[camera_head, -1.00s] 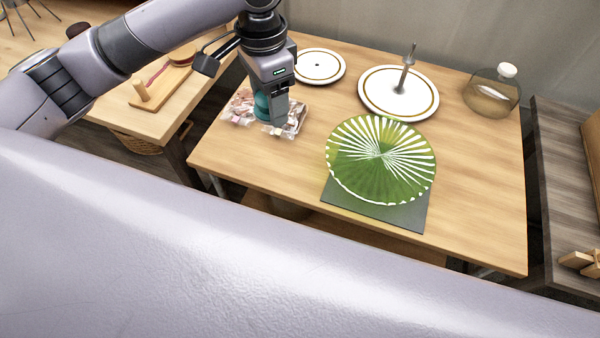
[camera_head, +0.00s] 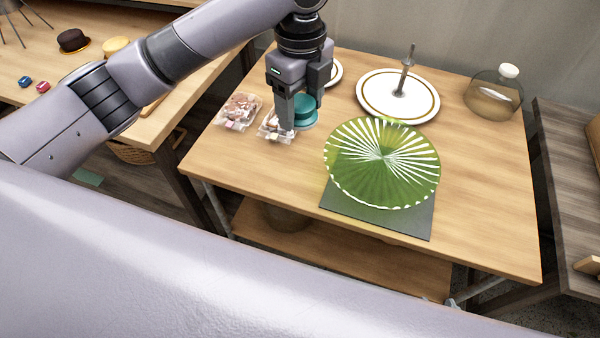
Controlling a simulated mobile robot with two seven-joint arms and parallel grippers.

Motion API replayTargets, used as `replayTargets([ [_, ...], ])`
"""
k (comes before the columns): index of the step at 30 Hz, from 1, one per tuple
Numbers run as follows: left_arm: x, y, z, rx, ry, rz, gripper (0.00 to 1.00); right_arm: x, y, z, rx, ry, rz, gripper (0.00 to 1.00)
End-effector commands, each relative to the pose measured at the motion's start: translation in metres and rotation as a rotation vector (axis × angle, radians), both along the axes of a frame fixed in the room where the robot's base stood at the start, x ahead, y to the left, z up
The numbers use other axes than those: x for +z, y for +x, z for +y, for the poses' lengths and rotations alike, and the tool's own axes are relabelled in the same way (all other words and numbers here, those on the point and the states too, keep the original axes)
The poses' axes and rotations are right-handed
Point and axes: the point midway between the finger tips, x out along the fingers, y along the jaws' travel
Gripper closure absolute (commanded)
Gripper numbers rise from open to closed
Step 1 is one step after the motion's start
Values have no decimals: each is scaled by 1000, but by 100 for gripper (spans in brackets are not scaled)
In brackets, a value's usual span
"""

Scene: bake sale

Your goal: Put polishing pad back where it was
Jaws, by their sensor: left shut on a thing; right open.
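The gripper points down and is shut on the pad. Its near finger hides part of the pad's left side. The pad is over the table, just right of the clear packets and left of the green-and-white striped disc (camera_head: 382,162). I cannot tell whether the pad touches the table. My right gripper is not in view.
Two clear packets (camera_head: 239,111) (camera_head: 275,128) lie on the wooden table (camera_head: 480,190). A dark square mat (camera_head: 385,222) lies under the striped disc. A white plated stand with a rod (camera_head: 385,103) and a glass jar (camera_head: 494,95) stand behind. The table's right front is bare.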

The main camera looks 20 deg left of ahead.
Motion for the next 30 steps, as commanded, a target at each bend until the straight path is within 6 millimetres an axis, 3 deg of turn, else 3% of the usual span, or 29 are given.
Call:
replayTargets([
  [3, -35, -1, 1, 3, 3, 6, 67, -3, 0, 0, 0, 0, 0, 55],
  [12, -111, -1, 1, 4, 1, 4, 67, -8, 0, 0, 0, 0, 0, 55],
  [15, -127, -1, 1, 3, 2, 2, 67, -8, 0, 0, 0, 0, 0, 55],
  [23, -147, -1, 1, 4, 2, 1, 67, -10, 0, 0, 0, 0, 0, 55],
  [30, -179, -1, 1, 3, 0, 1, 67, -13, 0, 0, 0, 0, 0, 55],
])
